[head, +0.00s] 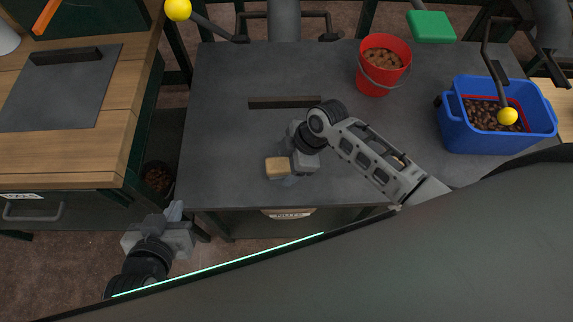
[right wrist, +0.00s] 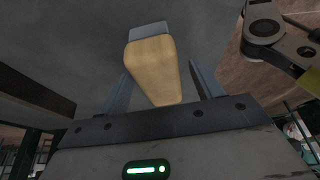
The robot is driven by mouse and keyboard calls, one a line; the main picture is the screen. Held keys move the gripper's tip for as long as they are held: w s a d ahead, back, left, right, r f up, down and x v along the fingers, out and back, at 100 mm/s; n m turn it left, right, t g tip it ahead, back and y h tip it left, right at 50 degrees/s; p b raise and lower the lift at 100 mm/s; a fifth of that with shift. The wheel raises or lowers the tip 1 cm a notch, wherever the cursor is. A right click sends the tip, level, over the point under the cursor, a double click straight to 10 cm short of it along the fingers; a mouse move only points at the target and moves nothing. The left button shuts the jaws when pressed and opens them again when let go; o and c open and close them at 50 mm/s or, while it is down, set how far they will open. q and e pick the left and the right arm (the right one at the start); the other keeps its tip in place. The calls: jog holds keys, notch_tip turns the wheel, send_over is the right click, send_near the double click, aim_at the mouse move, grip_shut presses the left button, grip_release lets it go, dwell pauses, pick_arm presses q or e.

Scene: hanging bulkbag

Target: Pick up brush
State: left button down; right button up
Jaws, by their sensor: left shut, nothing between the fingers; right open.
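The brush (head: 277,167) shows as a tan block near the front middle of the dark table (head: 230,110). In the right wrist view the brush (right wrist: 152,70) has a tan wooden body with a grey end pointing away from me. My right gripper (head: 287,172) is over the table at the brush. In the right wrist view its two fingers (right wrist: 160,88) are spread, with the brush between them and a gap on each side. My left gripper (head: 174,212) is shut and empty, off the table's front left corner, apart from the brush.
A dark bar (head: 284,102) lies behind my right gripper. A red bucket (head: 371,84) and a blue crate (head: 466,134), both with brown contents, stand at the right. A wooden bench (head: 100,150) is at the left. The table's left part is clear.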

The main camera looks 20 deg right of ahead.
jog(key=shift+a+f, duration=0.1)
jog(key=shift+f, duration=0.25)
jog(key=shift+f, duration=0.2)
dwell(0.5)
jog(key=c, duration=1.1)
